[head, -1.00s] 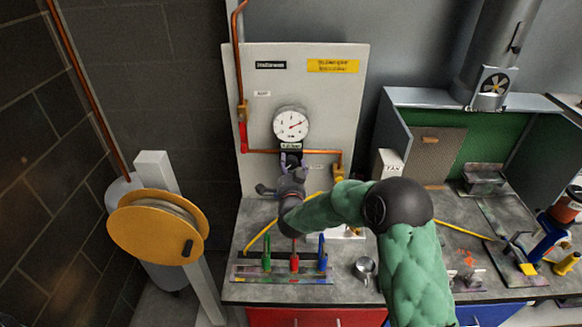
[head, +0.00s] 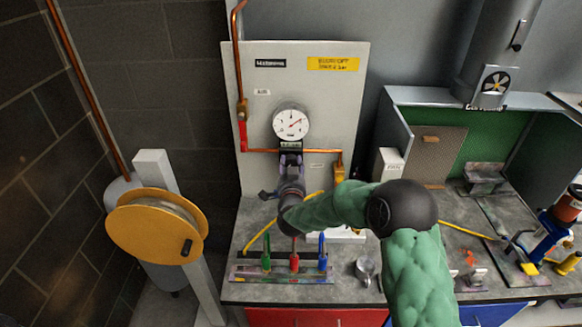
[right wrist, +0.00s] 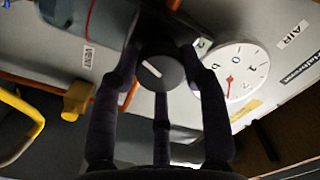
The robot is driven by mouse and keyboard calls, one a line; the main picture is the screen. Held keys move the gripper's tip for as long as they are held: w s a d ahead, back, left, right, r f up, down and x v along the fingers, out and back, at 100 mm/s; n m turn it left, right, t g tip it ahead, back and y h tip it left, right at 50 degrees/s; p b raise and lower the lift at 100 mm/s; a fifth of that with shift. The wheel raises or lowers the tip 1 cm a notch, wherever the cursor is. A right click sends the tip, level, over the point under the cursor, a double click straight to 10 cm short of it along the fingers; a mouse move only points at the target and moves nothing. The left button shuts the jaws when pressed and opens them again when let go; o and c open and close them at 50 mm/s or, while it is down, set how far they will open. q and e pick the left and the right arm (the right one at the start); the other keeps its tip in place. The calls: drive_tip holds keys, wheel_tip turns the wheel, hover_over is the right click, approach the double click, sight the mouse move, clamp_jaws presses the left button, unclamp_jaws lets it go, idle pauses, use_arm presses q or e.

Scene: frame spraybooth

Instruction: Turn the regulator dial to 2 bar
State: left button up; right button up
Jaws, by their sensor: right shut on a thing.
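The regulator dial, a dark round knob with a white pointer line (right wrist: 162,72), sits between the fingers of my right gripper in the right wrist view. My right gripper (head: 290,158) is shut on it, just below the round white pressure gauge (head: 290,124) on the grey panel. The gripper hides the dial in the head view. The gauge also shows in the right wrist view (right wrist: 234,68), with a red needle; its exact reading is too small to tell. My left gripper is not in view.
A copper pipe (head: 240,60) with a red lever valve (head: 243,135) runs along the panel (head: 340,105). Green, red and blue clamps (head: 294,263) and a metal cup (head: 365,268) stand on the bench below my arm. A yellow hose reel (head: 155,228) is at left.

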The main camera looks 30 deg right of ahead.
drive_tip(key=n, duration=0.4)
drive_tip(key=n+p, duration=0.2)
drive_tip(key=n, duration=0.4)
drive_tip(key=shift+g, duration=0.3)
idle(0.4)
drive_tip(key=o, duration=1.1)
drive_tip(key=shift+o, duration=0.2)
drive_tip(key=v, duration=1.2)
drive_tip(key=shift+a, duration=0.15)
drive_tip(key=shift+w+f, duration=0.1)
drive_tip(key=shift+f, duration=0.05)
